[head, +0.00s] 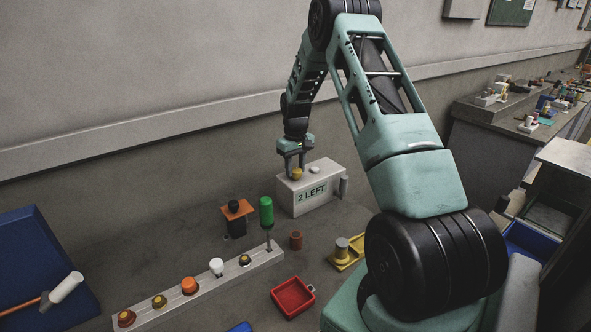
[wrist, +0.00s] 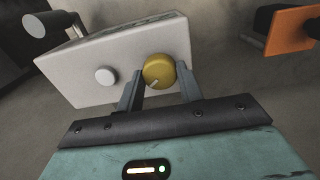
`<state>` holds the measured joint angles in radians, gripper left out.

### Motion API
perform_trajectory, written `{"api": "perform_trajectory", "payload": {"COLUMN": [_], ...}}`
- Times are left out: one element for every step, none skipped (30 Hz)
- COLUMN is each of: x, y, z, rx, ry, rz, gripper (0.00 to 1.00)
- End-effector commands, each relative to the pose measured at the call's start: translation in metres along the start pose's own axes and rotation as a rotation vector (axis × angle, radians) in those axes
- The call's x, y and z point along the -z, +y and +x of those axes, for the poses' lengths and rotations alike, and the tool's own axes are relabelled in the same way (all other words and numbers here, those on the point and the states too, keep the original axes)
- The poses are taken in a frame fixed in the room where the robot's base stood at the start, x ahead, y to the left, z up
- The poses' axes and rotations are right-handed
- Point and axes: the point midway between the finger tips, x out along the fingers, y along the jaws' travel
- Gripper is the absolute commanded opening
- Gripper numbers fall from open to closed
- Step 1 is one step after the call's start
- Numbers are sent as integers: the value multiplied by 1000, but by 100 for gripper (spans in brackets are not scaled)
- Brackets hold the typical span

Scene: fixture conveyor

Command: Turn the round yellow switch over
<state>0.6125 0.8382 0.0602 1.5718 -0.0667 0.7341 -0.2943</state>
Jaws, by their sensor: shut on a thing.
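The round yellow switch (wrist: 159,71) is a knob with a pale pointer mark on the top of a white box (wrist: 83,77). In the wrist view the mark points toward the lower left. My gripper (wrist: 159,80) has one finger on each side of the knob and is shut on it. In the head view my gripper (head: 296,165) reaches down onto the yellow knob (head: 297,173), partly hiding it. The white box (head: 308,207) has a label reading "2 LEFT" on its front.
An orange plate with a black knob (head: 237,209), a green-handled tool (head: 266,212) and a red tray (head: 292,297) are nearby.

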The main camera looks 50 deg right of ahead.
Motion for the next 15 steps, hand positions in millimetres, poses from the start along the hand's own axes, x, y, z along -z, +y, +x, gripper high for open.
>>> {"api": "perform_trajectory", "payload": {"x": [1,1,1,1,1,1,1,1,1,1,1,1,1,1,1], "y": [0,0,0,0,0,0,0,0,0,0,0,0,0,0,0], "z": [0,0,-1,-1,-1,-1,-1,-1,-1,-1,-1,-1,-1,-1,-1], "rx": [-1,-1,-1,-1,-1,-1,-1,-1,-1,-1,-1,-1,-1,-1,-1], "ry": [2,3,3,3,3,3,3,3,3,3,3,3,3,3,3], "rz": [22,37,54,65,76,86,94,101,109,114,118,122,124,126,128], "gripper": [14,14,14,14,14,14,14,14,14,14,14,14,14,14,14]}}
